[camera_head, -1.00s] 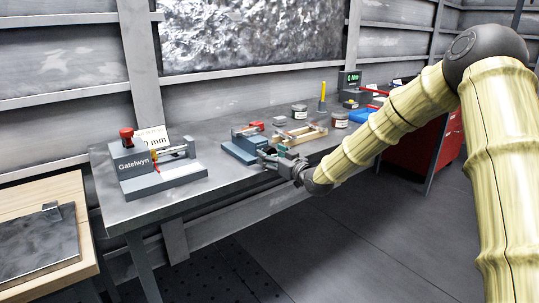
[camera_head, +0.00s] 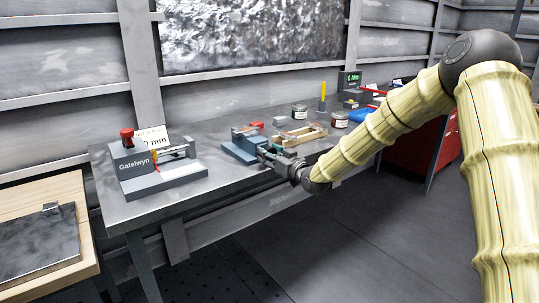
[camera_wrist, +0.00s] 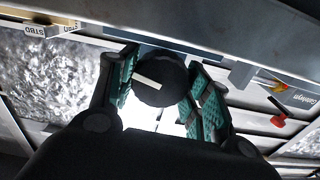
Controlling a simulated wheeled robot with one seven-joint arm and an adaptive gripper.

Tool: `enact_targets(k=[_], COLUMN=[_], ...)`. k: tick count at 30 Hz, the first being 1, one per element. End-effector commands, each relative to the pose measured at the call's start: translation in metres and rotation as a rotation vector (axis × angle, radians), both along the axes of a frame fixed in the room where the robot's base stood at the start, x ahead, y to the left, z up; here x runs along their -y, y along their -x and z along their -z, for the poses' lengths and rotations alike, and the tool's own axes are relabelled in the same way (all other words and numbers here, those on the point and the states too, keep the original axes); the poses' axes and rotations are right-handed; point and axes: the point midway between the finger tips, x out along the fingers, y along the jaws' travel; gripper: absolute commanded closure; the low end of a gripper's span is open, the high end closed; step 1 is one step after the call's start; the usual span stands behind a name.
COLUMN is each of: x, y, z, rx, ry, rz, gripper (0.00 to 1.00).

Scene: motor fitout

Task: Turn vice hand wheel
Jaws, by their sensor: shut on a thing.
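The vice (camera_head: 243,145) is a blue-grey block with a red part on top, standing near the front edge of the grey bench. My gripper (camera_head: 268,156) is at the vice's near right side, in front of the bench edge. In the wrist view the hand wheel (camera_wrist: 158,78) is a dark round knob with a pale bar mark. My gripper's teal-padded fingers (camera_wrist: 160,88) are shut on the wheel, one on each side. In the head view the wheel is hidden or too small to tell from the gripper.
The grey bench (camera_head: 165,208) carries a grey Gatelwyn device (camera_head: 140,165) with a red knob at left. A wooden frame (camera_head: 303,135), jars (camera_head: 299,112) and a green-display meter (camera_head: 350,80) stand further right. A red cabinet (camera_head: 410,145) is beyond. Floor in front is clear.

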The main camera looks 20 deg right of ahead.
Motion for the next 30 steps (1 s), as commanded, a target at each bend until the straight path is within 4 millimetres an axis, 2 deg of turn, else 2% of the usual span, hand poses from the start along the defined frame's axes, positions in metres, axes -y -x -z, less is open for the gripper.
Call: enact_targets(k=[10,22,23,24,26,27,30], x=[0.0023,0.002,0.002,0.002,0.0018,0.0017,0.0012], y=[-0.0003,-0.0006,-0.0006,-0.0006,-0.0006,-0.0006,-0.0006], z=[-0.0003,-0.0007,-0.0007,-0.0006,-0.0005,-0.0005,-0.0003], rx=[-0.104,-0.119,-0.119,-0.119,-0.12,-0.12,-0.12], ry=[-0.29,-0.333,-0.332,-0.332,-0.332,-0.332,-0.332], rz=[0.002,0.001,0.001,0.001,0.001,0.001,0.0], gripper=[0.76,0.76,0.5,0.43,0.32,0.29,0.29])
